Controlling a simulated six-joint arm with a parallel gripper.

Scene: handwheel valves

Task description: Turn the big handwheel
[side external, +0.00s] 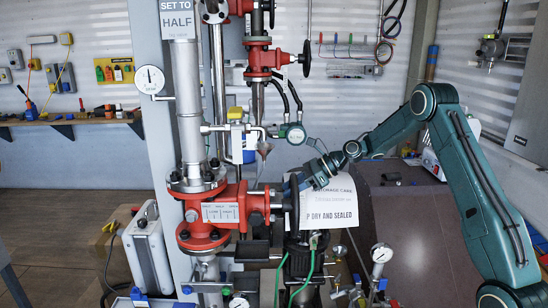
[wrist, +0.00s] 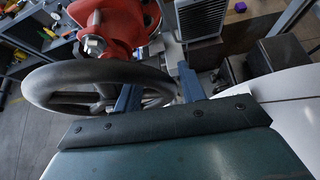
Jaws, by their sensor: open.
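The big handwheel (wrist: 48,88) is a dark grey spoked wheel in the wrist view, in front of the red valve body (wrist: 112,22). My gripper (wrist: 158,80) is open, with its two blue fingers spread at the right part of the wheel. A stretch of rim shows between the fingers; I cannot tell whether either finger touches it. In the side view the red valve (side external: 212,217) stands at the pipe's lower part, and my gripper (side external: 302,181) is just right of it. The wheel is mostly hidden there by my gripper and a paper notice.
The white paper notice (side external: 335,207) hangs beside my gripper. A smaller valve with a black handwheel (side external: 306,58) is higher up. A "SET TO HALF" sign (side external: 177,20) is at the top. Gauges, hoses and a dark box (wrist: 284,55) crowd the area.

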